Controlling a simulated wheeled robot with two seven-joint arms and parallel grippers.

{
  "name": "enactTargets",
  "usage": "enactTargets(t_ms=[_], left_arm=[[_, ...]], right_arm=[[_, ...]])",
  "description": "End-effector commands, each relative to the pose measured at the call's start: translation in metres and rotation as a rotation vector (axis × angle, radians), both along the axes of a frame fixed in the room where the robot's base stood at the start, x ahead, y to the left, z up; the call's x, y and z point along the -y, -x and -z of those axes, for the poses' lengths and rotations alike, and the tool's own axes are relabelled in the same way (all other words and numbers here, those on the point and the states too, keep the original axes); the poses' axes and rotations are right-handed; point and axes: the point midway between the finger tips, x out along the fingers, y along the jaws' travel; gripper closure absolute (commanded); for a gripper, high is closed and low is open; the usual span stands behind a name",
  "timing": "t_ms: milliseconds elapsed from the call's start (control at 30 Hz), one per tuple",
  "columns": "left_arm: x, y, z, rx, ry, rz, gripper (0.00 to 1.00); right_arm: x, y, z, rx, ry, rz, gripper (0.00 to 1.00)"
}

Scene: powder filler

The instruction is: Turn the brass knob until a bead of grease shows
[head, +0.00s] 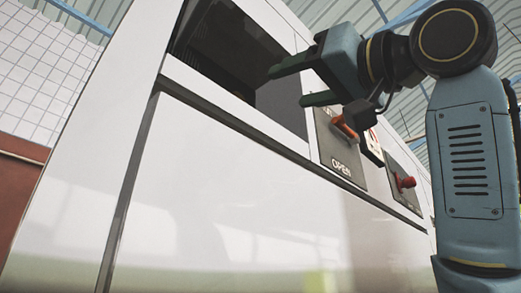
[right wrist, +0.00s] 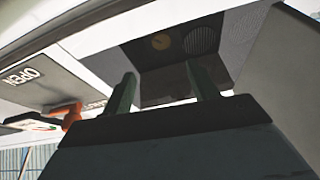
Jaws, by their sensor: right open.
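A small round brass-coloured knob (right wrist: 161,42) shows on the dark back of a recess in the right wrist view. In the head view it is not visible inside the recess (head: 225,50). My right gripper (head: 287,88) is open and empty, with its fingers pointing left at the recess opening. In the right wrist view its two fingers (right wrist: 160,76) stand apart, below the knob in the picture and not touching it. No grease bead can be made out. My left gripper is not in view.
An orange handle (head: 343,127) sits on a panel marked OPEN, close below my right gripper; it also shows in the right wrist view (right wrist: 66,112). A red knob (head: 404,183) is further right. The white machine front (head: 230,190) fills the middle. A round grille (right wrist: 201,38) is beside the brass knob.

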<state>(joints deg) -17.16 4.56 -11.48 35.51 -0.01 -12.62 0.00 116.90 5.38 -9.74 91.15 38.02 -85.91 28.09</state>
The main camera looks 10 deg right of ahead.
Motion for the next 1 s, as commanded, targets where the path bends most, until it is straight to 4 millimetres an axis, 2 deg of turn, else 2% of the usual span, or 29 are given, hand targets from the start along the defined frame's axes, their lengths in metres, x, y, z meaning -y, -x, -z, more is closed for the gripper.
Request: enactTargets(t_ms=[200,333,500,667,1000], left_arm=[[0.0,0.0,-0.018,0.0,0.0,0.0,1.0],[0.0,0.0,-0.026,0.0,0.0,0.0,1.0],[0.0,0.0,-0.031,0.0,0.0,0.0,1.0],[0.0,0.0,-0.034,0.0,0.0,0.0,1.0],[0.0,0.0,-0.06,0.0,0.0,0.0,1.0]], right_arm=[[-0.006,-0.014,-0.037,-0.225,-0.008,-0.04,0.41],[-0.011,-0.018,-0.049,-0.358,-0.011,-0.062,0.41],[-0.014,-0.02,-0.054,-0.456,-0.01,-0.077,0.41],[-0.021,-0.029,-0.054,-0.472,-0.011,-0.08,0.41],[-0.062,-0.083,-0.055,-0.471,-0.009,-0.08,0.41]])
